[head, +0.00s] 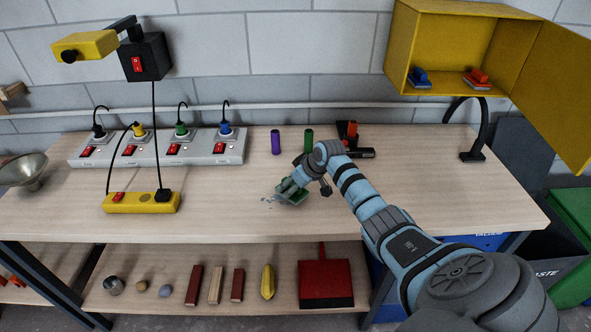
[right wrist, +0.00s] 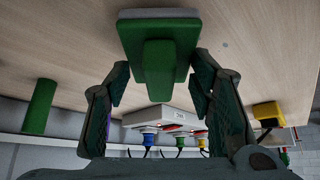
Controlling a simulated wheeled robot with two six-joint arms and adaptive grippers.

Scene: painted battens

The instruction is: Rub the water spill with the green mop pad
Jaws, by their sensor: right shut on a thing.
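The green mop pad (head: 295,198) rests on or just above the workbench near its middle. In the right wrist view the pad (right wrist: 158,32) is a green block with a pale grey underside and a green grip. My right gripper (head: 291,187) is shut on its grip, with a finger on each side in the right wrist view (right wrist: 158,82). The water spill (head: 269,198) shows as a few small faint drops just left of the pad. Whatever lies under the pad is hidden. My left gripper is in neither view.
A purple cylinder (head: 275,142) and a green cylinder (head: 308,140) stand behind the pad. A white power strip (head: 160,149) with plugs and a yellow switch box (head: 141,202) lie to the left. A yellow cabinet (head: 450,45) hangs open at right. The front bench edge is clear.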

